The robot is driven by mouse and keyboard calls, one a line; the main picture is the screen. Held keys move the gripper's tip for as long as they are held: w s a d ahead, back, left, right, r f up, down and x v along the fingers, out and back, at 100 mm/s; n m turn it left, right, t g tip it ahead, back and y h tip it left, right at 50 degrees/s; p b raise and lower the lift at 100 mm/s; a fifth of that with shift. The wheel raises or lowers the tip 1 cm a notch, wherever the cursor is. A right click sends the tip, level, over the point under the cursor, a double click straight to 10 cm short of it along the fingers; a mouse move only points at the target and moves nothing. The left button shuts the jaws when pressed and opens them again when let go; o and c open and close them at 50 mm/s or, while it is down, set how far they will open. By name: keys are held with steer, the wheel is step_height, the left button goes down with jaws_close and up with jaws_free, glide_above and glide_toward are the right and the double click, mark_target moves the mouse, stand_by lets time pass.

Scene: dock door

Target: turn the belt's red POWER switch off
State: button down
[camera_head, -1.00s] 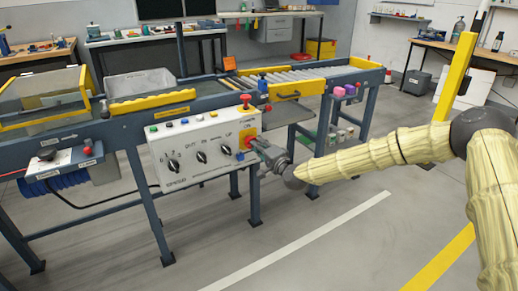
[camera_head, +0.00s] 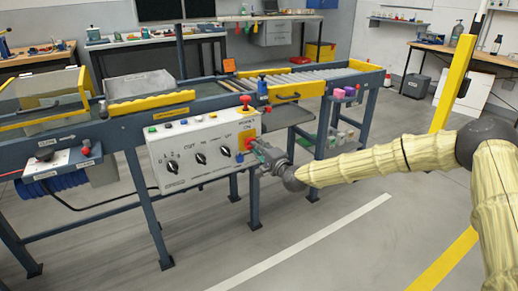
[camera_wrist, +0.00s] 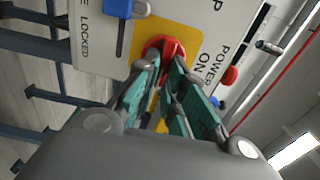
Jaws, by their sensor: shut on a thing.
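The belt's control panel (camera_head: 200,152) is a white box with black knobs and coloured buttons on the frame's side. In the wrist view the red POWER switch (camera_wrist: 168,47) sits on a yellow plate (camera_wrist: 189,38), beside the printed words POWER and ON. My gripper (camera_wrist: 165,63) has its teal-padded fingers shut on the red switch, one on each side. In the head view my gripper (camera_head: 256,150) is at the panel's right end and hides part of the switch. The switch's exact angle is hard to tell.
A blue padlock-like piece (camera_wrist: 118,8) is close to the fingers, near the word LOCKED. A small red button (camera_wrist: 230,75) lies on the other side. A red-topped control (camera_head: 246,101) stands above the panel. The floor in front is clear.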

steer(key=c, duration=1.5)
jaws_free()
steer(key=shift+s+d, duration=0.1)
steer(key=v, duration=1.1)
steer(key=shift+s+d, duration=0.2)
steer(key=shift+s, duration=0.15)
steer(key=shift+f, duration=0.1)
